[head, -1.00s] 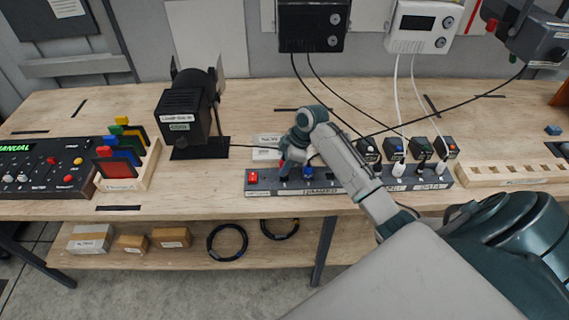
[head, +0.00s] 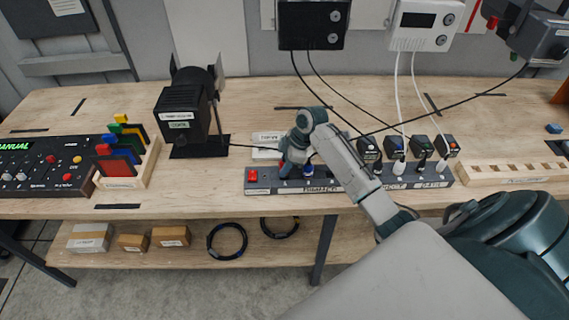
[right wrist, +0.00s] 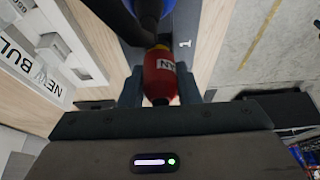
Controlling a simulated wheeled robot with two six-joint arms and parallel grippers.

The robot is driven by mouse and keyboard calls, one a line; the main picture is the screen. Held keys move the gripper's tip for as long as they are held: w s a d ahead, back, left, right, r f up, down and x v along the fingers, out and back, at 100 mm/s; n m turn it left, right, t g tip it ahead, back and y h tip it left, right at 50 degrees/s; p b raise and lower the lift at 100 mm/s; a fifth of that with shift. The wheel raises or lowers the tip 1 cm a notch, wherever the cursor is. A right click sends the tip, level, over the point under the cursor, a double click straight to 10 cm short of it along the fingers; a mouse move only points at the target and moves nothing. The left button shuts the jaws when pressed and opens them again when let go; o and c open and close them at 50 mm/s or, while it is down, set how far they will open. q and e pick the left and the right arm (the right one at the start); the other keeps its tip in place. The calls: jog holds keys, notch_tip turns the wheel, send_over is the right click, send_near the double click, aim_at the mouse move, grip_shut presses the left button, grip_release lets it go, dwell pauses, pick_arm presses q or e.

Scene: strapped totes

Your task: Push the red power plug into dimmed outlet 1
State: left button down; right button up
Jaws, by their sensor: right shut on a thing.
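My right gripper (head: 287,170) is over the left part of the power strip (head: 345,187), just right of its red switch (head: 252,175). In the right wrist view its two fingers stand on either side of the red power plug (right wrist: 160,76), shut on it. The outlet label "1" (right wrist: 185,43) shows beside the plug on the strip. The gripper covers the outlet under it, so I cannot tell how deep the plug sits. A blue plug (head: 308,173) is close on the right. My left gripper is not in view.
Several plugs with cords (head: 399,168) fill the strip's right part. A black stage lamp (head: 183,115) stands to the left, its cable running toward the gripper. A wooden holder (head: 510,172) lies right of the strip. The table front left of the strip is mostly clear.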

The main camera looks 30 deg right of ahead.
jog(key=shift+f+b, duration=0.45)
jog(key=shift+f, duration=0.65)
jog(key=o, duration=1.2)
jog(key=shift+c, duration=0.2)
jog(key=shift+s+d+r+b, duration=0.1)
jog(key=shift+d+r+b, duration=0.2)
jog(key=shift+r, duration=0.2)
jog(key=b+v, duration=0.3)
jog(key=v, duration=0.6)
jog(key=shift+s+r, duration=0.15)
jog(key=shift+r, duration=0.2)
jog(key=shift+f, duration=0.1)
